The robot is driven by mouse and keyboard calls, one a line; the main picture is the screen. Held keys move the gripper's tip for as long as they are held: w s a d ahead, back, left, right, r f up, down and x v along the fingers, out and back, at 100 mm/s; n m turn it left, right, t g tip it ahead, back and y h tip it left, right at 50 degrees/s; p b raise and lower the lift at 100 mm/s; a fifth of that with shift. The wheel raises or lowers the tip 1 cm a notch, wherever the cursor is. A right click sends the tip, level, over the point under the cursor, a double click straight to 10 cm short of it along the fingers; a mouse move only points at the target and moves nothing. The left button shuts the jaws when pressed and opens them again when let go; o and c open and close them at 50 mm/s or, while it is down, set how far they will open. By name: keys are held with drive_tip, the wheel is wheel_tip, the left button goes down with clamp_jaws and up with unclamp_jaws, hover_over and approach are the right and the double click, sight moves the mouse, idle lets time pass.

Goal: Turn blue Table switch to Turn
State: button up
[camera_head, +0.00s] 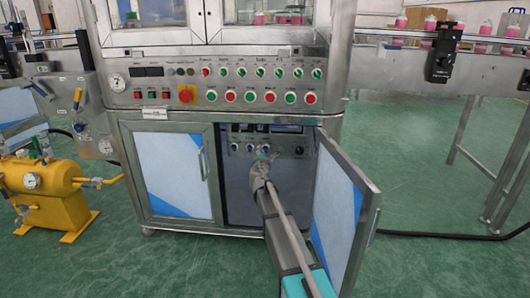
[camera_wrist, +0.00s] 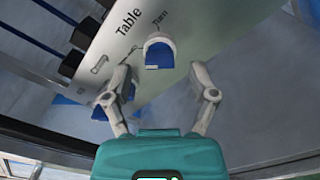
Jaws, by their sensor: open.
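The blue Table switch (camera_wrist: 159,54) sits on a pale panel (camera_wrist: 105,45) in the wrist view, beside the printed words "Table" and "Turn". My gripper (camera_wrist: 160,72) is open, with one finger on each side of the switch's line and nothing between the fingers. The switch lies just beyond the fingertips; whether they touch the panel is unclear. A second blue knob (camera_wrist: 127,91) is partly hidden behind the left finger. In the head view my gripper (camera_head: 261,166) is inside the open cabinet, just below a row of blue knobs (camera_head: 249,148); which one is the Table switch is too small to tell.
The cabinet's right door (camera_head: 338,215) stands open close to the right of my arm. The left door (camera_head: 178,170) is shut. Red and green buttons (camera_head: 250,96) line the console above. A yellow tank (camera_head: 45,190) stands at left; green floor is clear in front.

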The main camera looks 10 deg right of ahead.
drive_tip(key=shift+x, duration=1.05)
clamp_jaws()
